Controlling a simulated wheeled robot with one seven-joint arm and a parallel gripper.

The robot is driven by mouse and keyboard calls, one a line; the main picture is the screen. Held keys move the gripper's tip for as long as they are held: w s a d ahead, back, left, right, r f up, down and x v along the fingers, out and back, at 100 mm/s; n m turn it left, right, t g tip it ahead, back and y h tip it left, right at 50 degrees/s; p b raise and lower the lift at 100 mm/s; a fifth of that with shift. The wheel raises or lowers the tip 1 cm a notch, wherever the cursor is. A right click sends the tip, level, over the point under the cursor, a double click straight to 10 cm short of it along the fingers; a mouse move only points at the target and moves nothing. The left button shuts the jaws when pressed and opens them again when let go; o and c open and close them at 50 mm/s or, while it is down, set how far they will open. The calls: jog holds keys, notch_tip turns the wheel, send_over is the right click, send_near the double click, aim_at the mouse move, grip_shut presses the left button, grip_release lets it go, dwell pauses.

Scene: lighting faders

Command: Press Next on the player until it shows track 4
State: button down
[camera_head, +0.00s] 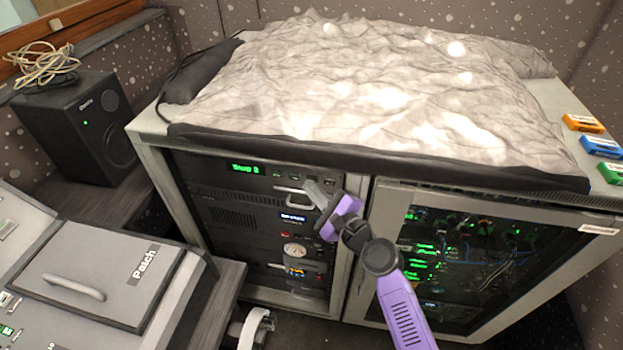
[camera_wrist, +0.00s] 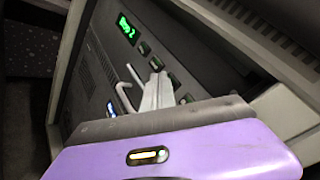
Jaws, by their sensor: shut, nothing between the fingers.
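The player (camera_head: 228,178) is the top unit in the left bay of the rack. Its green display (camera_head: 245,169) reads "Stop" and a digit; in the wrist view the display (camera_wrist: 126,28) digit looks like a 2. A row of small dark buttons (camera_head: 277,173) runs right of the display, and it also shows in the wrist view (camera_wrist: 144,47). Their labels are too small to read. My gripper (camera_head: 311,188) is shut and empty in front of the button row's right part. Its fingertips (camera_wrist: 159,82) overlap the row's edge; I cannot tell whether they touch.
A metal handle (camera_head: 290,190) sticks out just below the player. Right of my gripper is a glass-doored cabinet (camera_head: 460,255). A crumpled cover (camera_head: 370,85) lies on top.

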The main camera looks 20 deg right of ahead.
jog(key=shift+d+r, duration=0.1)
jog(key=shift+d, duration=0.25)
jog(key=shift+s+a+p, duration=0.85)
jog(key=shift+s+a, duration=0.95)
jog(key=shift+s, duration=0.3)
